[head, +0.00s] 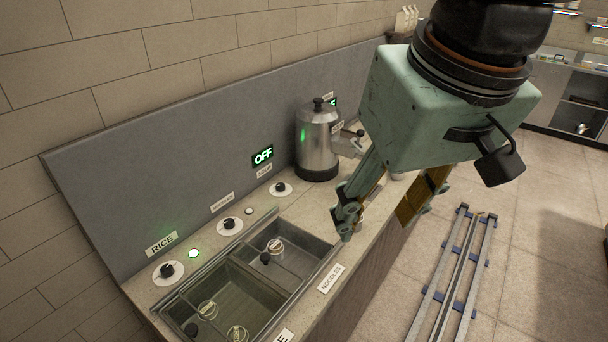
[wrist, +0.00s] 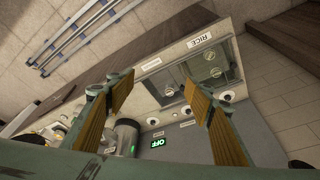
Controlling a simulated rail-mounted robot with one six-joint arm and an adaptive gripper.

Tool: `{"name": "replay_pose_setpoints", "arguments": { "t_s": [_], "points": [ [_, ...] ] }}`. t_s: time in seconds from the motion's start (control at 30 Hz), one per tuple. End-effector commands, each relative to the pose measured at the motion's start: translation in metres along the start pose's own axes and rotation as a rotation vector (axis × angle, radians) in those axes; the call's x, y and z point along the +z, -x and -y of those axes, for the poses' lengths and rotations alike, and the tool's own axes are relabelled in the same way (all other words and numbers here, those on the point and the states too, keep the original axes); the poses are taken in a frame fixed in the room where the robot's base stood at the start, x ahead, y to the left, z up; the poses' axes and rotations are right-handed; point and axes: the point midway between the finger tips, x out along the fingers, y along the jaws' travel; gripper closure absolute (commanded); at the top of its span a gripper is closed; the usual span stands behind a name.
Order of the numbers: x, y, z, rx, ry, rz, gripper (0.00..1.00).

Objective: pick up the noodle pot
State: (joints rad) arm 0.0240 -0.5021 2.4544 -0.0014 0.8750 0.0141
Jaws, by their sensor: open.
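My gripper (head: 378,226) is open and empty, above the front edge of the counter, right of the sunken wells. Its two fingers also show wide apart in the wrist view (wrist: 158,84). A sunken well (head: 302,244) lies beside the front label NOODLES (head: 330,278). In it are a pale round piece (head: 276,247) and a black knob (head: 265,258). I cannot tell whether these belong to the noodle pot. The wells also show between the fingers in the wrist view (wrist: 186,78). Nothing touches the fingers.
A tall steel urn (head: 318,143) stands at the back, beside a green OFF display (head: 262,155). The RICE well (head: 225,298) is nearer. Several control knobs (head: 230,224) line the back of the counter. Metal rails (head: 455,275) lie on the open floor at right.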

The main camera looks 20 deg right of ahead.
Motion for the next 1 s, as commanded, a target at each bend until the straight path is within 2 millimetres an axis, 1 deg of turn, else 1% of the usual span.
{"name": "replay_pose_setpoints", "arguments": {
  "t_s": [0.03, 0.2, 0.57, 0.87, 1.0],
  "points": [
    [-0.008, -0.002, -0.002, 0.002, -0.008, 0.008, 0.52],
    [-0.034, -0.011, -0.007, 0.007, -0.032, 0.028, 0.52],
    [-0.087, -0.036, -0.020, 0.017, -0.085, 0.068, 0.52],
    [-0.129, -0.064, -0.035, 0.026, -0.128, 0.102, 0.52],
    [-0.147, -0.079, -0.042, 0.029, -0.149, 0.117, 0.52]
  ]
}}
